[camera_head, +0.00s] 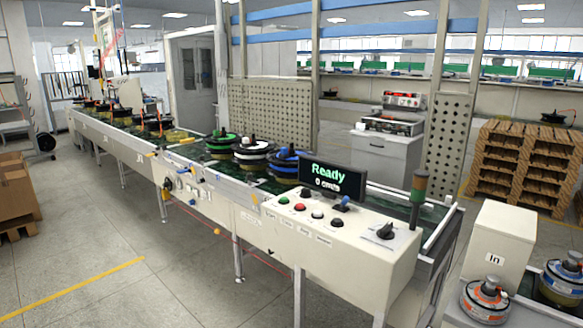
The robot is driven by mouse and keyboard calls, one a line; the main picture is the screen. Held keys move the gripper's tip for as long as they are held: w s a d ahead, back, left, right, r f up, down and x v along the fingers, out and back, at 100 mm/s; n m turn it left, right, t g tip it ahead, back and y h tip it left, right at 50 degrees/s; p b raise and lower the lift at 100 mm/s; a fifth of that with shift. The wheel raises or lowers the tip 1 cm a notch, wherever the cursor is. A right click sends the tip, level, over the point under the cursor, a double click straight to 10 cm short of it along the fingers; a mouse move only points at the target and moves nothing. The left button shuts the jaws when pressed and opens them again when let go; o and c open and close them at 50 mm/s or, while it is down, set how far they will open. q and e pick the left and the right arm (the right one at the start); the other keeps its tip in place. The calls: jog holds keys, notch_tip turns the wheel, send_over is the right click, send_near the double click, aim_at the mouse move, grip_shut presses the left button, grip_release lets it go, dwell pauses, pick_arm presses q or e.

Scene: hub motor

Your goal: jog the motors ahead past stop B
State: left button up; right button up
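A long conveyor (205,160) runs from the far left to the front right. Three hub motors stand close together on it, with green (222,142), white (253,152) and blue (287,161) tops. Several darker motors (150,124) sit farther along at the far left. The control box (350,255) at the near end has a display (332,179) reading "Ready" and "0 cm/s". It carries a green button (283,201), a red button (299,207), black controls, a blue-topped lever (344,203) and a black rotary knob (385,231). I cannot make out a stop B label. Neither gripper is in view.
A signal tower (418,198) rises beside the control box. At the right, a box labelled "In" (495,258) stands behind an orange-topped motor (486,300) and near a blue-topped motor (563,280). Wooden pallets (530,165) are stacked behind. The floor at front left is clear.

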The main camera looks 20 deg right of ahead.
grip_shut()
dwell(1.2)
